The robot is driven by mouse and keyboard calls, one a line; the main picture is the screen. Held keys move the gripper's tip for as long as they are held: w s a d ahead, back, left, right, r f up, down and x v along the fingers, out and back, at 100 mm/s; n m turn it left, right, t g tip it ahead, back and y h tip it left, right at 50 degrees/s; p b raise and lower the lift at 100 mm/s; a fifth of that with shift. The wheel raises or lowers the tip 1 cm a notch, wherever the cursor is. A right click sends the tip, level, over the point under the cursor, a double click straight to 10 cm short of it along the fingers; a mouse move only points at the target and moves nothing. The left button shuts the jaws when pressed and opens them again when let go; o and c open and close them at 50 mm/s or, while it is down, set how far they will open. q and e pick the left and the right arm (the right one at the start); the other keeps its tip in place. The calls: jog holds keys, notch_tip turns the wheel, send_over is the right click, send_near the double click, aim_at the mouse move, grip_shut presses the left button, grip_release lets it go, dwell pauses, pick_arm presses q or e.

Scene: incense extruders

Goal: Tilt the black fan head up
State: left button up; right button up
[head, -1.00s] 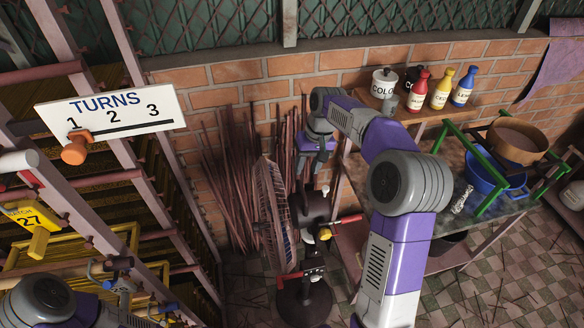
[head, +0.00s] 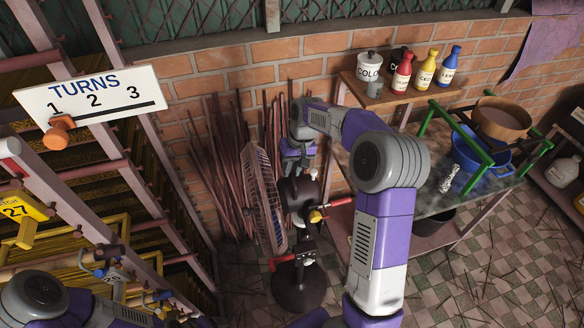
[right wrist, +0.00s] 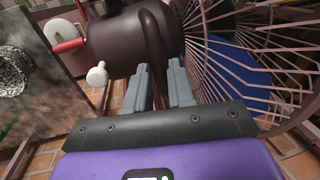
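The black fan head has a round dark motor housing (head: 296,190) behind a wire cage (head: 262,198). It sits on a stand with a round black base (head: 298,288); the cage faces left and stands close to upright. My right gripper (head: 297,168) points down just above the housing.
A red-tipped lever (head: 335,203) sticks out to the right of the fan. A table (head: 440,196) with a blue pot (head: 485,160) and a bottle shelf (head: 395,98) stand right. Thin sticks (head: 225,165) lean on the brick wall behind. A metal rack with a TURNS sign (head: 90,98) stands left.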

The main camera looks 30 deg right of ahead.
aim_at(304, 179)
grip_shut()
jog(key=shift+s+d+r+p, duration=0.15)
jog(key=shift+d+p, duration=0.1)
jog(key=shift+d, duration=0.15)
jog(key=shift+s+d+r+p, duration=0.15)
jog(key=shift+d+p, duration=0.1)
jog(key=shift+d, duration=0.15)
jog(key=shift+d+r+y, duration=0.1)
jog(key=shift+d+y, duration=0.4)
jog(key=shift+d, duration=0.3)
jog(key=shift+s+d, duration=0.15)
jog(key=shift+d, duration=0.1)
jog(key=shift+o, duration=2.1)
grip_release()
